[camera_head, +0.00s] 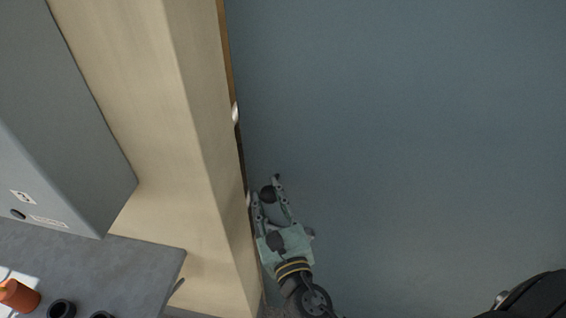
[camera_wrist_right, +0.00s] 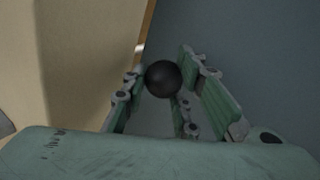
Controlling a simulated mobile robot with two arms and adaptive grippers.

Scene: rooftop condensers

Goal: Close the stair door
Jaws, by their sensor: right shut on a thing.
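The stair door (camera_head: 400,130) is a large flat blue-grey panel filling most of the head view. It also shows in the right wrist view (camera_wrist_right: 240,40). Its left edge runs beside a cream post (camera_head: 205,150), with a narrow brown strip between them. I cannot tell whether the door is fully closed. A round dark knob (camera_head: 267,193) sits near that edge. My right gripper (camera_head: 269,187) is shut on the knob, which shows between its fingers in the right wrist view (camera_wrist_right: 163,79). My left gripper is not in view.
A grey box (camera_head: 60,150) is at the left by the cream post. Below it is a dark grey surface (camera_head: 120,265) with an orange object (camera_head: 18,295) and dark round pieces (camera_head: 61,308). Small whitish parts (camera_head: 235,114) show along the door's edge.

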